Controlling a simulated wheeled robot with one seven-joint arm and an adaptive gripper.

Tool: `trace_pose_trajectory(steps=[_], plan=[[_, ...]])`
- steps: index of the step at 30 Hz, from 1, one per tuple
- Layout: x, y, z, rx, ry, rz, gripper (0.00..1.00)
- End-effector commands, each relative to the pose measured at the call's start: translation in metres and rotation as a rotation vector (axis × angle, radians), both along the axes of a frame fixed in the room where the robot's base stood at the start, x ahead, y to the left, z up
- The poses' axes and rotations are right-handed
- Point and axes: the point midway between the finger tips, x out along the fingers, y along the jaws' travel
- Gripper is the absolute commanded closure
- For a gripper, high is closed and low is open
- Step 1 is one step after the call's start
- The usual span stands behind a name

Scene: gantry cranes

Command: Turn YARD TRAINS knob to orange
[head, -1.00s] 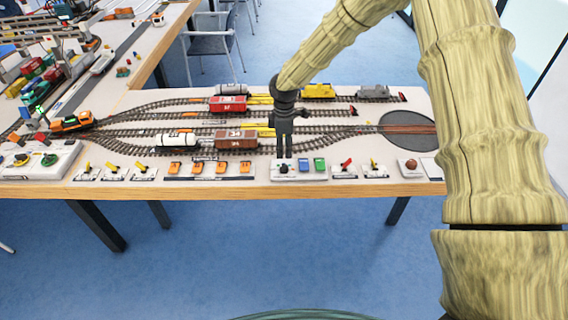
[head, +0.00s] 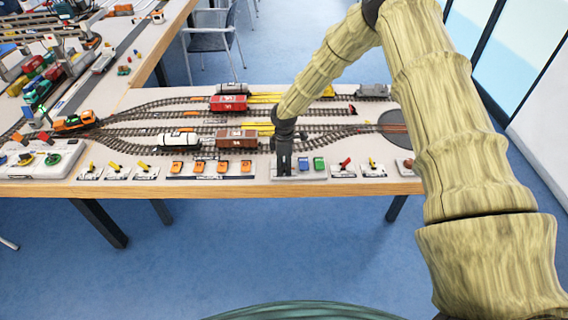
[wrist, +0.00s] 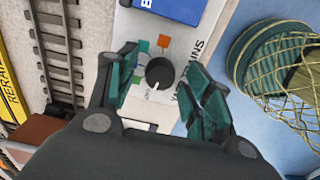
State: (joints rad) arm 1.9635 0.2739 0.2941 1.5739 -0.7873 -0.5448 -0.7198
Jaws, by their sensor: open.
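In the head view my gripper (head: 284,166) points down over the panel and hides the knob.
A blue switch (head: 303,163) and a green switch (head: 319,163) stand close right of my gripper. Orange switches (head: 222,167) are to the left, a red lever (head: 345,163) to the right. Wagons on tracks (head: 236,139) lie behind. The table's front edge (head: 240,190) is close.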

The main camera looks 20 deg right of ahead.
Motion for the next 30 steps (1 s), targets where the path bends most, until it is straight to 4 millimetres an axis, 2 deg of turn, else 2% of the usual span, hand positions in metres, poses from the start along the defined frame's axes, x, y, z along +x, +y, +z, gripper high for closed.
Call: trace_pose_trajectory(steps=[5, 13, 23, 30], plan=[[0.0, 0.0001, -0.0001, 0.0, 0.0, 0.0, 0.5], [0.0, 0.0001, 0.0001, 0.0, 0.0, 0.0, 0.96], [0.0, 0.0004, -0.0005, 0.0, 0.0, -0.032, 0.96], [0.0009, 0.0005, -0.0011, -0.001, -0.002, -0.159, 0.96]])
